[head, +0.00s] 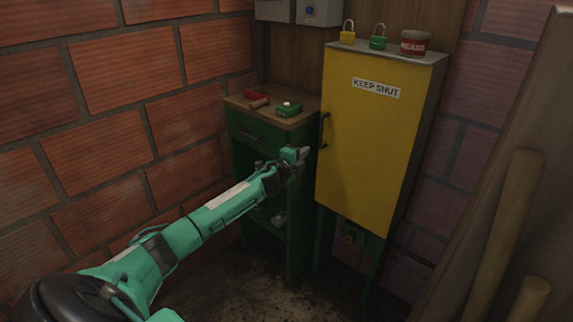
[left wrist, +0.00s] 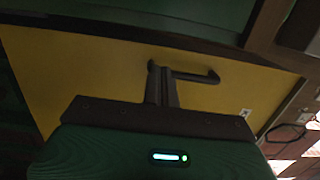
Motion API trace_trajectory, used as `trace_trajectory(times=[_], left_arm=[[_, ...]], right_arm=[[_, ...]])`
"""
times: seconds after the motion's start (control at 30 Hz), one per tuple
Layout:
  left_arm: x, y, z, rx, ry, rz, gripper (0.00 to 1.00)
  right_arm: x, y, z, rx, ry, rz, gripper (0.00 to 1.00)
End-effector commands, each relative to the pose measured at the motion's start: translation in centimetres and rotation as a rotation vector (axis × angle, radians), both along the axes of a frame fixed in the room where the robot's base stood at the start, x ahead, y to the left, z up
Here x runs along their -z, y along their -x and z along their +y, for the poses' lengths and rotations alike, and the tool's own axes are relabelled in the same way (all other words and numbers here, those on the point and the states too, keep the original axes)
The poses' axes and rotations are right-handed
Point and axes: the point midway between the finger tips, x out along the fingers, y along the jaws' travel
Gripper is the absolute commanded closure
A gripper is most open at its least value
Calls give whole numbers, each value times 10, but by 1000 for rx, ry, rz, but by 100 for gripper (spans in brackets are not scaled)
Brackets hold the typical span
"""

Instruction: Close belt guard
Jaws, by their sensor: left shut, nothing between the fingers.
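The yellow door (head: 368,140) marked "KEEP SHUT" fronts a tall cabinet, and I take it for the belt guard. It looks closed or nearly so; I cannot tell whether a small gap is left. Its dark handle (head: 324,130) is on the left edge. My left gripper (head: 300,154) is shut and empty, just left of the door and a little below the handle. In the left wrist view the shut fingers (left wrist: 160,85) point at the yellow door (left wrist: 90,75), and the handle (left wrist: 195,76) shows just beyond the tips. Contact cannot be told. My right gripper is not in view.
A green workbench (head: 268,135) with a drawer and small items stands left of the cabinet, behind my left arm. Two padlocks and a grease tin (head: 415,42) stand on the cabinet. Brick walls close the corner. Wooden boards and poles (head: 505,235) lean at the right.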

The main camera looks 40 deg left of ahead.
Motion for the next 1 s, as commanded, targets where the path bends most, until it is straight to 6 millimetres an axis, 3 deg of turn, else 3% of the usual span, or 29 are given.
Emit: trace_trajectory(times=[0.5, 1.0], left_arm=[[3, 68, 5, 0, -1, 4, 100], [2, 81, 6, 0, 0, 3, 100]], right_arm=[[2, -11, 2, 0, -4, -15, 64], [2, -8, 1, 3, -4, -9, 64]])
